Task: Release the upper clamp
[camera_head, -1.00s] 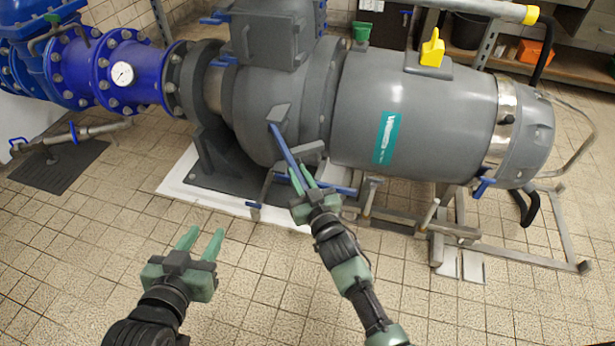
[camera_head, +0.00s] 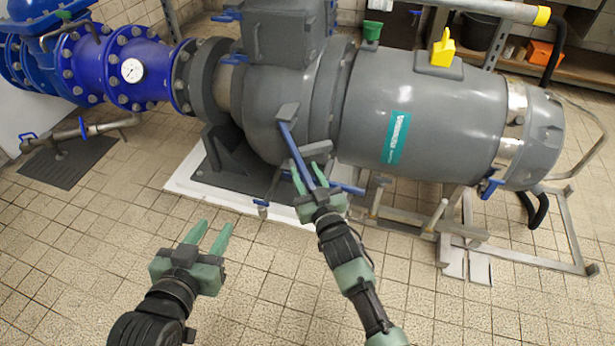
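A long blue clamp lever (camera_head: 293,148) slants down from a grey block on the pump's flange. A second blue lever (camera_head: 347,188) lies lower, almost level, near the pump's underside. I cannot tell for sure which of them belongs to the upper clamp. My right gripper (camera_head: 309,175) is at the lower end of the slanted lever, with its green fingers apart on either side of it. Its grip on the lever is not visible. My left gripper (camera_head: 208,237) is open and empty above the tiled floor, left of and below the pump.
The grey pump (camera_head: 425,118) fills the middle and right. Blue pipes (camera_head: 135,70) with a gauge join it at left. A metal frame (camera_head: 480,240) stands under the pump's right end. A yellow part (camera_head: 442,50) sits on top. The front floor is clear.

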